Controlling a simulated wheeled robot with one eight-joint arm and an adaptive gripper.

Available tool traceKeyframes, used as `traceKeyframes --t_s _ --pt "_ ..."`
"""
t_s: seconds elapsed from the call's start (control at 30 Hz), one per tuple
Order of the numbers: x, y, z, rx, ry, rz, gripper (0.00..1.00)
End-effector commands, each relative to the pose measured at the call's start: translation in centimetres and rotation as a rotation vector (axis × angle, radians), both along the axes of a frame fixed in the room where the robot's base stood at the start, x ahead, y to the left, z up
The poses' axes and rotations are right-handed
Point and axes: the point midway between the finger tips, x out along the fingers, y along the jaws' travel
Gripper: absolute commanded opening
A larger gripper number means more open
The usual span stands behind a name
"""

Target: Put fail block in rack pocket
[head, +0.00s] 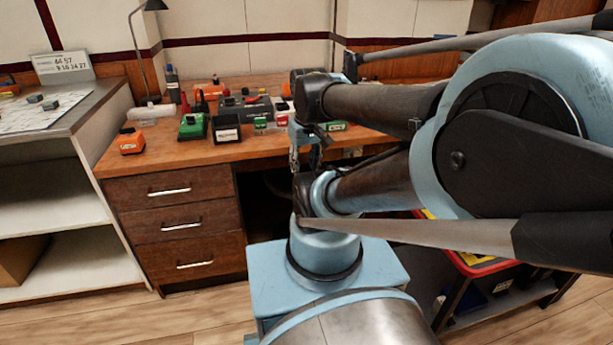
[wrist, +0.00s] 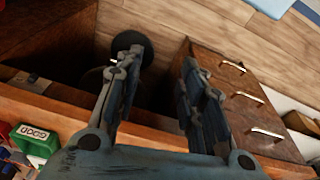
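My gripper (wrist: 157,68) is open and empty in the wrist view, with the desk's front edge and dark space below it between the fingers. In the head view my gripper (head: 305,155) hangs at the desk's front edge, partly hidden by my arm. A small red block (head: 281,118) and a small green block (head: 260,125) stand on the desk left of it; I cannot read which is the fail block. A green block with a white label (wrist: 36,138) lies at the wrist view's lower left. A black box with a white label (head: 227,130) stands further left; I cannot tell whether it is the rack.
The wooden desk (head: 165,158) also holds a green device (head: 193,126), an orange device (head: 131,140) and a dark tray (head: 243,106). A lamp (head: 140,45) rises at the back. Drawers (head: 180,225) are below. The desk's front left has free room.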

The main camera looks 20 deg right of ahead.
Motion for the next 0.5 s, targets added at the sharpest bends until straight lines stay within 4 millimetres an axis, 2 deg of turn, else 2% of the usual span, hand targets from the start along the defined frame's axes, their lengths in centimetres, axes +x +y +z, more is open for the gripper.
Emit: traceKeyframes --t_s 0.1,0.2,0.5 --pt "-1.4 0.0 -1.7 0.015 -0.01 -0.078 0.36" --pt "-2.0 -0.2 -2.5 0.021 -0.014 -0.116 0.36" --pt "-2.1 -0.2 -2.6 0.024 -0.016 -0.131 0.36"
